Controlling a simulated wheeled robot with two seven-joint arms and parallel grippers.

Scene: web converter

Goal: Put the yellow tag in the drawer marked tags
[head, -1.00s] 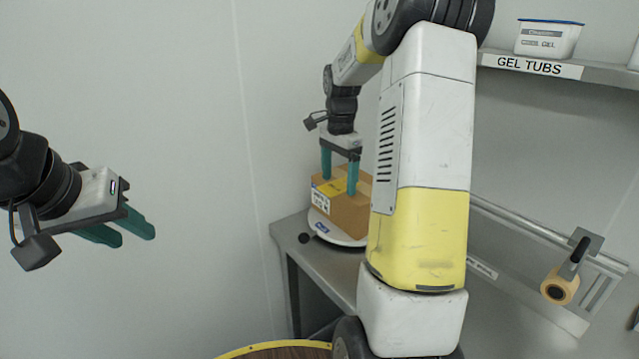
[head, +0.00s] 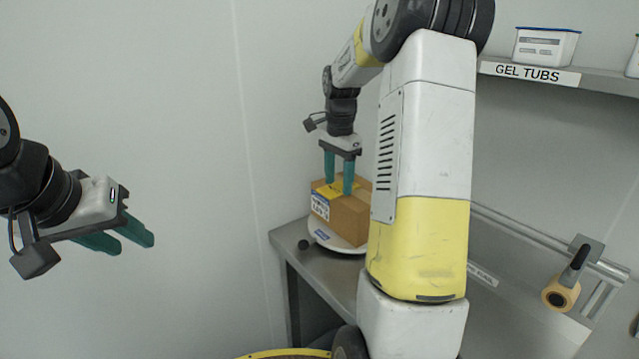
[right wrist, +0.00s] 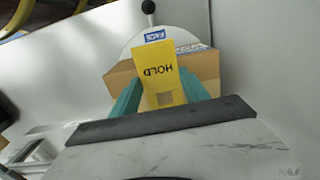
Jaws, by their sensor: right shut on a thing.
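The yellow tag (right wrist: 158,72), printed HOLD, is between the teal fingers of my right gripper (right wrist: 160,84) in the right wrist view. In the head view the yellow tag (head: 331,190) shows at the top of a cardboard box (head: 349,217), below the right gripper (head: 339,187). The right gripper is shut on the tag; I cannot tell whether the tag is clear of the box. My left gripper (head: 134,245) is open and empty in free air at the left. No drawer marked tags is in view.
The box sits on a round white stand (head: 326,236) with a black knob, on a steel bench (head: 290,237). My right arm hides part of the bench. A GEL TUBS shelf (head: 612,80) holds a white tub (head: 546,47).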

